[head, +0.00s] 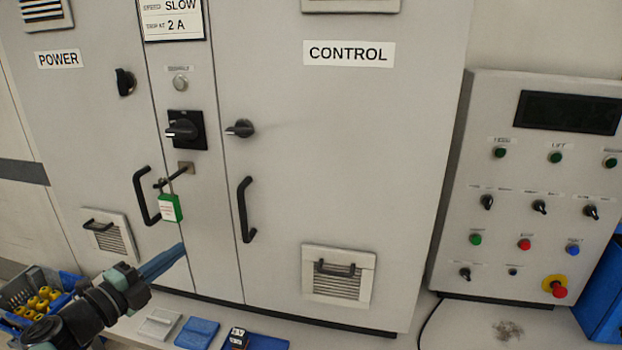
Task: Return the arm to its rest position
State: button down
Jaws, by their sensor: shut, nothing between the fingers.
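My arm reaches in from the lower left corner. My gripper (172,256) is at its end, in front of the lower part of the grey cabinet, and points up and to the right. Its blue fingers are shut and nothing shows between them. A green padlock (171,208) hangs from a hasp just above the fingertips; a gap shows between them.
The cabinet has POWER and CONTROL doors (340,150) with black handles. A control panel (545,190) with a red emergency button stands at right.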

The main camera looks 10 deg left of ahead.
jog(key=w+d+r+n+t+y, duration=0.1)
jog(key=w+d+r+n+t, duration=0.15)
jog(key=d+r, duration=0.55)
jog(key=w+d+r+n+t, duration=0.1)
jog(key=d+r+t, duration=0.2)
jog(key=r, duration=0.8)
jog(key=w+d+r+n+t+y, duration=0.1)
jog(key=w+d+r+n+t, duration=0.15)
jog(key=d+r, duration=0.55)
jog(key=s+d+r+n+t+y+p, duration=0.2)
jog(key=s+d+r+n+y, duration=0.5)
jog(key=s+d+r+n, duration=0.65)
jog(key=s+d+r+h, duration=0.1)
jog(key=s+d+h, duration=0.1)
jog(key=s, duration=0.4)
jog(key=s+d+r+n+h, duration=0.1)
jog(key=s+d+r+h, duration=0.1)
jog(key=s, duration=0.4)
jog(key=shift+d, duration=0.45)
jog(key=c, duration=1.6)
grip_release()
